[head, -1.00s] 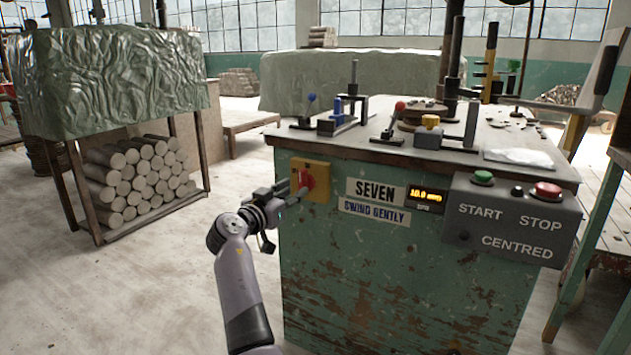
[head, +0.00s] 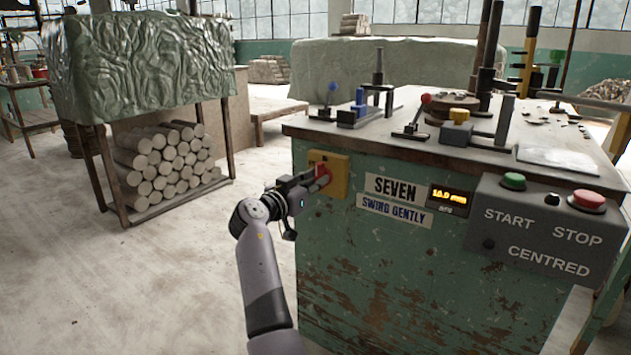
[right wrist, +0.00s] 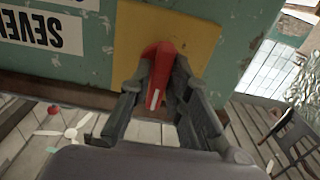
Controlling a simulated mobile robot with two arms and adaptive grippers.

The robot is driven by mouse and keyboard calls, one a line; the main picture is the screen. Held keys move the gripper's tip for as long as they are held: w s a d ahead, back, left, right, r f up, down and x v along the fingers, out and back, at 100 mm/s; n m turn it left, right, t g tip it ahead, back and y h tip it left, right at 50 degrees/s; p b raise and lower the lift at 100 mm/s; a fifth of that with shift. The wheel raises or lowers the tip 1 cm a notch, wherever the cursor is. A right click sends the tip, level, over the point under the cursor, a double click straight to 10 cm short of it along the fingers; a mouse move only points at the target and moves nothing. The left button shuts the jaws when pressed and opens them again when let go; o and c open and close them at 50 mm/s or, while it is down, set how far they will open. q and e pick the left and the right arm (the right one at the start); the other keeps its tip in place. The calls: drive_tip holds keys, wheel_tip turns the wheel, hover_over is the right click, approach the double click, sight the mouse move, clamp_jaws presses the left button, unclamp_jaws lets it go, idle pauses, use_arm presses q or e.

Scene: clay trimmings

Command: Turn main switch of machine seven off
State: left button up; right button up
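Machine seven (head: 390,270) is a worn green cabinet with a "SEVEN" label (head: 393,188). Its main switch is a red rotary knob (head: 323,171) on a yellow plate (head: 341,178) at the upper left of the front. My right gripper (head: 319,180) is at the knob and hides part of it. In the right wrist view, the red knob (right wrist: 158,68) lies between the two fingers, which close against its sides. A white mark shows on the knob. The yellow plate (right wrist: 205,45) is behind it. My left gripper is not in view.
A grey box (head: 545,228) with a green START button (head: 513,181) and a red STOP button (head: 587,201) is on the right of the front. A lit display (head: 450,197) sits beside the label. Stacked clay logs (head: 165,165) stand left. Floor between is clear.

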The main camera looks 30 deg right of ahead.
clamp_jaws()
